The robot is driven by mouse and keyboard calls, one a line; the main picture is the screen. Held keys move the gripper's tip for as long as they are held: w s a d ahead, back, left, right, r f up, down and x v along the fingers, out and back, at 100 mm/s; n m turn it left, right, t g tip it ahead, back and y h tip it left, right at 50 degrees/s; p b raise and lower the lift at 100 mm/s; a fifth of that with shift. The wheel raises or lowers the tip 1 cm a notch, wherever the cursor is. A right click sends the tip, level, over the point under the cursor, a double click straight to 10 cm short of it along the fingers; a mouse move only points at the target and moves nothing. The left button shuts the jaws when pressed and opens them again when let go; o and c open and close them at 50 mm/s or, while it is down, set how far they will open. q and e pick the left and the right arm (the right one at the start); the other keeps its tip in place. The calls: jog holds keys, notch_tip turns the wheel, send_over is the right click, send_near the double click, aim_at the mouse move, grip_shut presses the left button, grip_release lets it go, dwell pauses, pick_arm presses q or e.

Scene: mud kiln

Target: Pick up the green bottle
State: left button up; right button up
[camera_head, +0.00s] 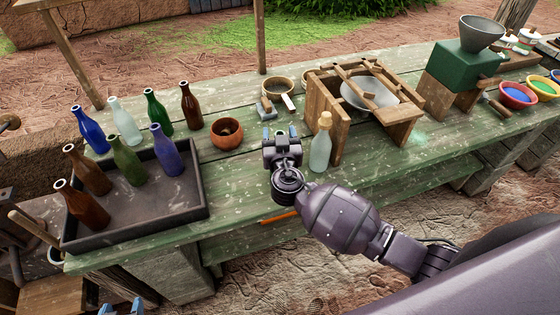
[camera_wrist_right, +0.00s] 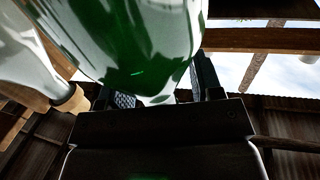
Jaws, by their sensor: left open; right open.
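A dark green bottle (camera_head: 157,109) stands upright on the table behind the dark tray. An olive-green bottle (camera_head: 127,158) stands inside the tray. My right gripper (camera_head: 281,133) is open over the table, between the brown bowl and the corked pale bottle, well right of both these bottles. In the right wrist view a large glossy green and white shape (camera_wrist_right: 135,40) is close to the open fingers; I cannot tell whether it is a bottle. My left gripper (camera_head: 120,308) is open at the bottom edge, below the tray and table; only its blue-tipped fingers show.
The tray (camera_head: 200,213) also holds brown and blue bottles. More bottles stand behind it. A brown bowl (camera_head: 227,133), a corked pale bottle (camera_head: 320,148), a wooden frame with a metal bowl (camera_head: 370,93) and a green grinder (camera_head: 460,66) stand on the table. The front strip is mostly clear.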

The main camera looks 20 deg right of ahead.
grip_shut()
jog(key=shift+r, duration=0.1)
